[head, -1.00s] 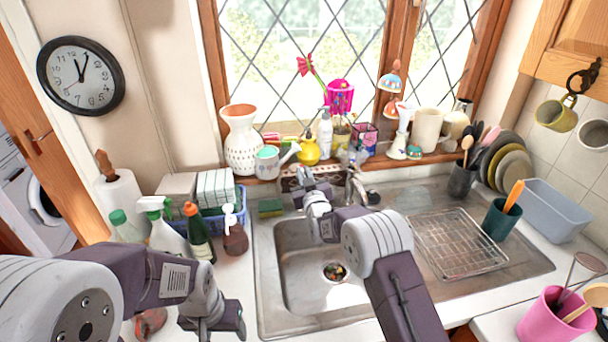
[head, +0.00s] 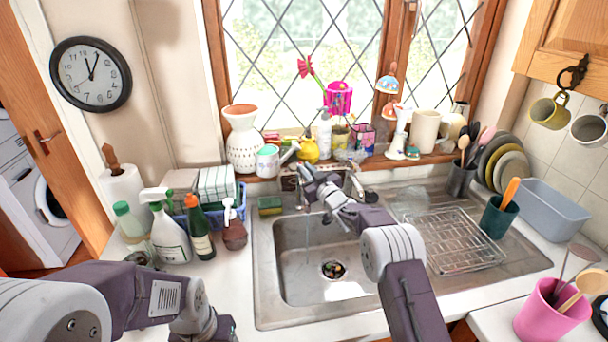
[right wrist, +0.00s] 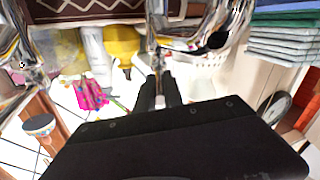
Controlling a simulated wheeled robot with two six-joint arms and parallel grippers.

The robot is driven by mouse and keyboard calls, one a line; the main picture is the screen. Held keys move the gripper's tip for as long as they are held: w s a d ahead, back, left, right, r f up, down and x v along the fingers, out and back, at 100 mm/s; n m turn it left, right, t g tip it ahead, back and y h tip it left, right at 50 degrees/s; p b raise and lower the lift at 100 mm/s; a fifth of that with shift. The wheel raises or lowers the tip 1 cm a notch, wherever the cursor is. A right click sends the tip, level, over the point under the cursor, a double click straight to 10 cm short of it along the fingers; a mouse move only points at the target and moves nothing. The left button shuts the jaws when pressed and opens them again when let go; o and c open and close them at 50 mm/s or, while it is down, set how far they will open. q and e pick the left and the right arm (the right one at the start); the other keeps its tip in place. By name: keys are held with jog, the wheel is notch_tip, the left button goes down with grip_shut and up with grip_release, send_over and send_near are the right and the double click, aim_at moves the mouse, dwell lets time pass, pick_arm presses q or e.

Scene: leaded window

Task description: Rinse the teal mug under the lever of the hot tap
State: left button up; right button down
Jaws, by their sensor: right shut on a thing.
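My right gripper (head: 312,178) is at the tap (head: 352,182) behind the sink. In the right wrist view its two dark fingers (right wrist: 160,92) are shut on the thin chrome tap lever (right wrist: 159,101). Chrome tap parts (right wrist: 190,42) fill the top of that view. A faint thin streak runs down into the left part of the basin, perhaps water. I cannot pick out a teal mug; a dark teal pot (head: 498,218) with utensils stands right of the drainer. My left arm comes in at the lower left, but its fingertips do not show.
The sink basin (head: 290,262) is empty apart from bits at the drain. A wire rack (head: 462,243) lies on the drainer. Vases and ornaments crowd the sill. A pink pot (head: 545,312) stands front right.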

pick_arm(q)
jog(key=shift+r, duration=0.25)
pick_arm(e)
jog(key=shift+d, duration=0.2)
jog(key=shift+a, duration=0.1)
jog(key=c, duration=1.5)
grip_release()
jog(key=shift+w, duration=0.1)
pick_arm(q)
jog(key=shift+w+f, duration=0.1)
jog(key=shift+w, duration=0.15)
pick_arm(e)
jog(key=shift+o, duration=0.2)
jog(key=shift+w+a+f, duration=0.1)
jog(key=shift+w+f, duration=0.05)
jog(key=shift+w, duration=0.05)
pick_arm(q)
jog(key=shift+s, duration=0.1)
pick_arm(e)
jog(key=shift+s, duration=0.1)
